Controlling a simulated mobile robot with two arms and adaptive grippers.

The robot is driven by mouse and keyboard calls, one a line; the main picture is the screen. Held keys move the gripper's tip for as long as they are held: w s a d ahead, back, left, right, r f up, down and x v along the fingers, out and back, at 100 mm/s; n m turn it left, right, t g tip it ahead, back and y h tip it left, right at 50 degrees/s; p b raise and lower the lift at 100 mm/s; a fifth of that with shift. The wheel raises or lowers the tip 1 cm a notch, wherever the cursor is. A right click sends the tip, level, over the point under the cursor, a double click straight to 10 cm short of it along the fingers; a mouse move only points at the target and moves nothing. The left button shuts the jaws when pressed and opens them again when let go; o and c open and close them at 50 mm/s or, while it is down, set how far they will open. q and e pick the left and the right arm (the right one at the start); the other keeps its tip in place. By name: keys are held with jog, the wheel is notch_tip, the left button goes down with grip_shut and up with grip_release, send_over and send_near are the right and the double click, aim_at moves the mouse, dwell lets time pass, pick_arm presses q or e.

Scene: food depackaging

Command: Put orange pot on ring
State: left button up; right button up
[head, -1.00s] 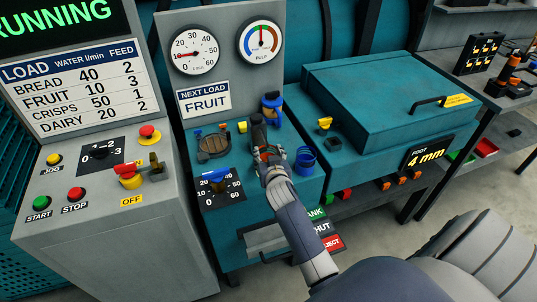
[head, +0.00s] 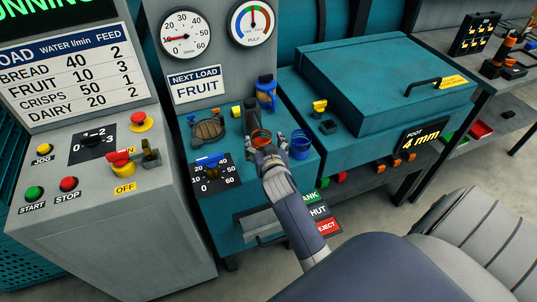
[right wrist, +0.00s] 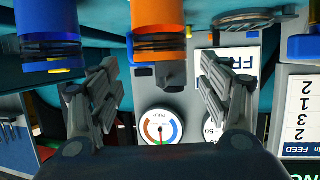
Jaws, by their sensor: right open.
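The orange pot (head: 261,138) stands on the teal machine top in the head view, between a dark upright part and the blue pot (head: 300,147). The ring (head: 208,128) is a round, brownish, dark-rimmed fitting to its left, with no pot on it. My right gripper (head: 268,152) is just in front of the orange pot. In the right wrist view its two fingers are apart and empty, and the orange pot (right wrist: 158,18) shows above the gap between them. The blue pot (right wrist: 48,22) is at the left there and the ring (right wrist: 245,18) at the right. My left gripper is not in view.
A blue fitting (head: 266,92) stands behind the orange pot. A small yellow knob (head: 236,111) is between the ring and the dark upright part. A dial with a blue handle (head: 210,162) is in front of the ring. A teal lidded box (head: 385,80) is at the right.

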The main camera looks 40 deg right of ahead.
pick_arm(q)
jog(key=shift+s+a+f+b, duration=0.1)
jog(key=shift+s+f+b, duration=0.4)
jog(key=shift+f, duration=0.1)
pick_arm(e)
jog(key=v, duration=0.8)
jog(key=shift+s, duration=0.25)
jog(key=shift+a, duration=0.1)
